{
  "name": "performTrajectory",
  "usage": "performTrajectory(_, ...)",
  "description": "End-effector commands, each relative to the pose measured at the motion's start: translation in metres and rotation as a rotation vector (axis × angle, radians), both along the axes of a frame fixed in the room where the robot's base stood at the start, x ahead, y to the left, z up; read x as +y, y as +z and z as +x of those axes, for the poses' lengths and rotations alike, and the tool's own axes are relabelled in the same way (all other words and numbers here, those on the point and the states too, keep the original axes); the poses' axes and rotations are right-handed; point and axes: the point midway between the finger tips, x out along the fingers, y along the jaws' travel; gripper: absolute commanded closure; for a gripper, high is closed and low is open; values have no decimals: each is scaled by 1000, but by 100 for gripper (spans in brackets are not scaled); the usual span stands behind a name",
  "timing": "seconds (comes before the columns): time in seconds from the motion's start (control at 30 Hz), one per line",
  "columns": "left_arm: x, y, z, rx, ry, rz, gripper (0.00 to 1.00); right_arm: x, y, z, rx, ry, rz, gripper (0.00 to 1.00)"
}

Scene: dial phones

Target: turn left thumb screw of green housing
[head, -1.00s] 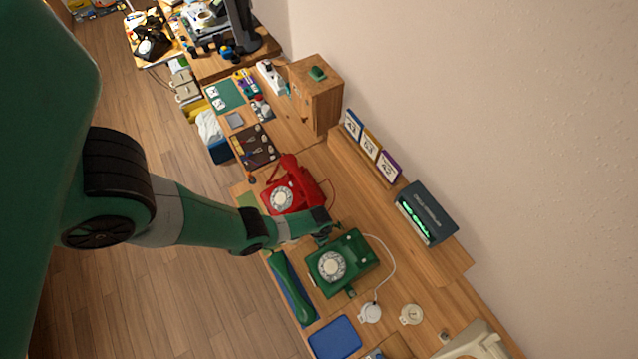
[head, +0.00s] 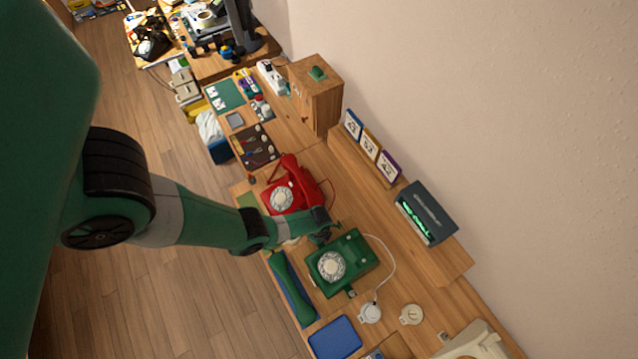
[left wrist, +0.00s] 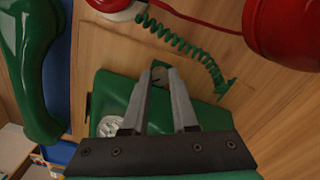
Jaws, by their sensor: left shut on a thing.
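The green phone housing (head: 352,249) with its pale dial (head: 331,266) lies on the wooden bench. In the left wrist view the green housing (left wrist: 112,86) is below and between my fingers, with part of its dial showing at left. My left gripper (head: 326,234) is at the housing's upper left side, next to the red phone. In the left wrist view my left gripper (left wrist: 162,74) has its two fingers closed around the left thumb screw (left wrist: 163,76), a small dark piece at the housing's side, largely hidden between the fingertips. My right gripper is in neither view.
The red phone (head: 289,187) stands close behind my left gripper. The green handset (head: 291,287) lies on a blue mat beside the housing. A green coiled cord (left wrist: 185,45) runs near my fingertips. A white cord (head: 391,262) leaves the housing's other side.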

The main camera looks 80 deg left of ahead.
Motion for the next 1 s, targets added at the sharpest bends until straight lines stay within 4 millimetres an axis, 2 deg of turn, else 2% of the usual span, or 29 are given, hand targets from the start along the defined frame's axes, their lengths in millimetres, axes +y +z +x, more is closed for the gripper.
performTrajectory(0.5, 0, 0, 0, 0, -455, 0, 100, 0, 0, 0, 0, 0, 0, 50)
performTrajectory(0.73, 0, 0, 0, 0, -581, 1, 100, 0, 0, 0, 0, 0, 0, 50)
performTrajectory(1.0, 0, 0, 0, 1, -643, 1, 100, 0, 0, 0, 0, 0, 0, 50)
